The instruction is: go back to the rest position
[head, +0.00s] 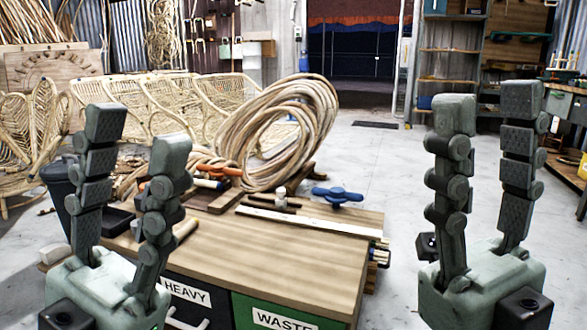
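My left gripper (137,122) stands upright at the left, its two jointed fingers pointing up and spread apart with nothing between them. It is in front of the left part of the workbench and hides some of what lies there. My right gripper (487,110) stands upright at the right, beyond the bench's right edge. Its fingers also point up, apart and empty, with floor and shelving showing between them.
The wooden workbench (275,262) carries a large rattan coil (285,130), blue clamp (337,196), orange-handled clamp (220,170) and long ruler-like strip (308,220). Its front has "HEAVY" and "WASTE" labels. Rattan chairs stand behind. The grey floor (385,170) right of the bench is clear.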

